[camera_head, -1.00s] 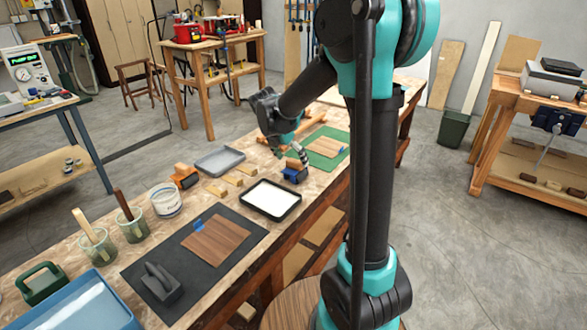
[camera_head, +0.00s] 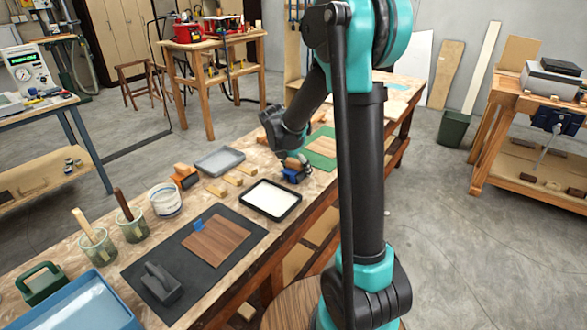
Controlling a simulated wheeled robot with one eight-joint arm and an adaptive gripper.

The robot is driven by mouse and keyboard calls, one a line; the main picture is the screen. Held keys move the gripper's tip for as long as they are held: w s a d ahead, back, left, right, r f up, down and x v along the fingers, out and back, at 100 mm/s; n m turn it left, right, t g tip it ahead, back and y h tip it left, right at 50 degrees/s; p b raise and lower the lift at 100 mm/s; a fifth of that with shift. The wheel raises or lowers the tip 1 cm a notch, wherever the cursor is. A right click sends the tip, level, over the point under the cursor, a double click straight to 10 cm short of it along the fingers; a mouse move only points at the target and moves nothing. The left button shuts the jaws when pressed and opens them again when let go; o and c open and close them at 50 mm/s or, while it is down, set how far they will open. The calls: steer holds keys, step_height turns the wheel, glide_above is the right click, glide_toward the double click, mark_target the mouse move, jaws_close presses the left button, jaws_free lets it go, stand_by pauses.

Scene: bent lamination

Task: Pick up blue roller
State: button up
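The blue roller (camera_head: 296,174) stands on the long workbench, just right of the white-filled black tray (camera_head: 270,183). A tan part, perhaps its handle, shows at its top. My gripper (camera_head: 294,157) is low over the roller, at its upper end. The fingers are small and partly hidden by the wrist, so I cannot tell whether they are open or shut, or whether they touch the roller.
An orange roller (camera_head: 184,176), a grey tray (camera_head: 220,161) and small wood blocks (camera_head: 231,181) lie left of the roller. A green mat (camera_head: 319,149) with a wood panel lies behind it. A dark mat (camera_head: 246,258) and jars (camera_head: 166,200) are nearer.

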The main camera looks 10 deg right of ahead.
steer(key=c, duration=0.9)
step_height(320, 180, up, 20)
steer(key=shift+r, duration=0.1)
